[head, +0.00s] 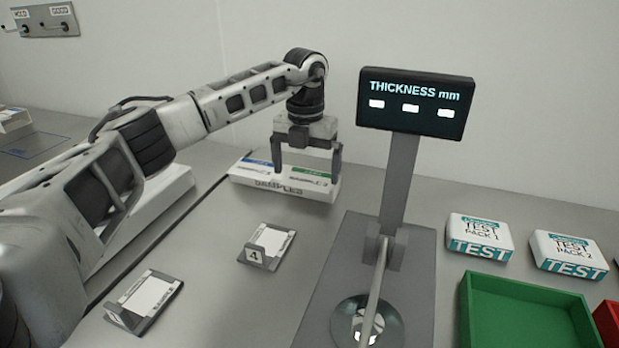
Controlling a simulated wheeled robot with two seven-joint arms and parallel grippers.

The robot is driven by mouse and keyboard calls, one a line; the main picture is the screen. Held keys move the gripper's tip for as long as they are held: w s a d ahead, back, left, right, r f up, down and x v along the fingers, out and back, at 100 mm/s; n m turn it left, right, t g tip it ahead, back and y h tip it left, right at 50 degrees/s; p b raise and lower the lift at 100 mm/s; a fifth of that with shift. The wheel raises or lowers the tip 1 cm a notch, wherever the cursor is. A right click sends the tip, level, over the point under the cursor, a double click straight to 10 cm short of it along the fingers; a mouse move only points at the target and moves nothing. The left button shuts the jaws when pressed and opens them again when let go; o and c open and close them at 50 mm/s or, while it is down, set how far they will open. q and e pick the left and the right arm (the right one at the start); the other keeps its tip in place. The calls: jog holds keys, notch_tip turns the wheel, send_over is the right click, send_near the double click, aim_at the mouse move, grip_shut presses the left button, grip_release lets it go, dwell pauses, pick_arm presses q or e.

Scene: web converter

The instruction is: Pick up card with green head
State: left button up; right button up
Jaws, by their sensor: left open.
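The card with the green head (312,171) lies in the right half of the white samples tray (284,191), at the back of the table. A card with a blue head (262,165) lies to its left in the same tray. I cannot tell whether the fingers touch the card. My right gripper is not in view.
A thickness gauge with a dark display (415,103) stands right of the tray. Card holders (268,246) and (145,301) sit in front. Test packs (479,238) and a green bin (528,312) are at the right. Table between tray and holders is clear.

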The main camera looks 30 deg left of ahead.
pick_arm(q)
jog(key=shift+f, duration=0.9)
jog(key=c, duration=0.6)
